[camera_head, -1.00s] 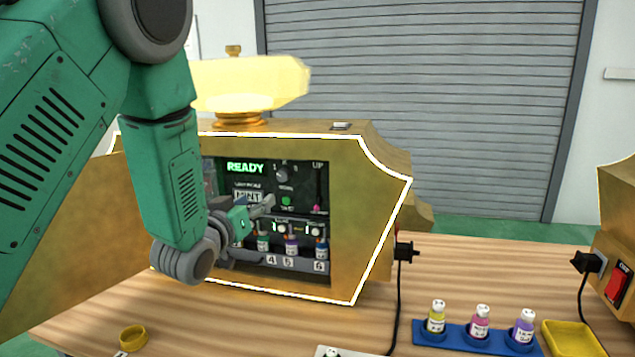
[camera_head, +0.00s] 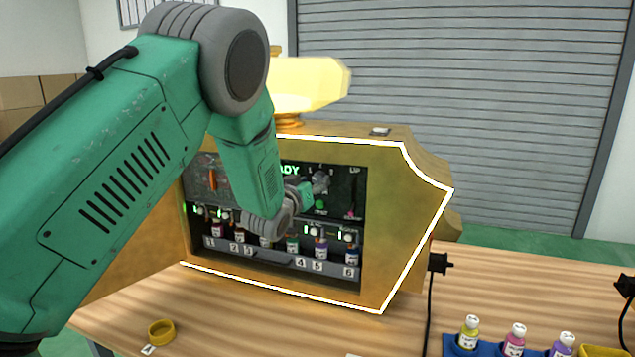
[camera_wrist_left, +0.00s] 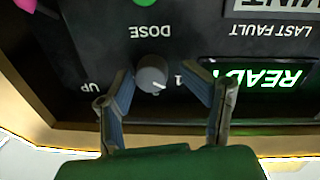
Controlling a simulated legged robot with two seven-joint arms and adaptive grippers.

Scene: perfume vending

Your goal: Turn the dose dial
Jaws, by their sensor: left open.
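The dose dial (camera_wrist_left: 152,73) is a round grey knob with a white pointer mark, on the machine's black panel below the word DOSE in the upside-down left wrist view. My left gripper (camera_wrist_left: 167,85) is open, with one finger on each side of the dial; I cannot tell whether they touch it. In the head view the left gripper (camera_head: 308,187) is at the panel, and the dial (camera_head: 321,182) shows just past its fingertips. The gold vending machine (camera_head: 415,215) stands on the wooden table. My right gripper is not in view.
Numbered perfume slots (camera_head: 275,258) run along the panel's bottom, and a green button (camera_head: 320,205) sits below the dial. A blue rack (camera_head: 455,347) with several bottles is at the front right. A yellow ring (camera_head: 161,332) lies at the front left.

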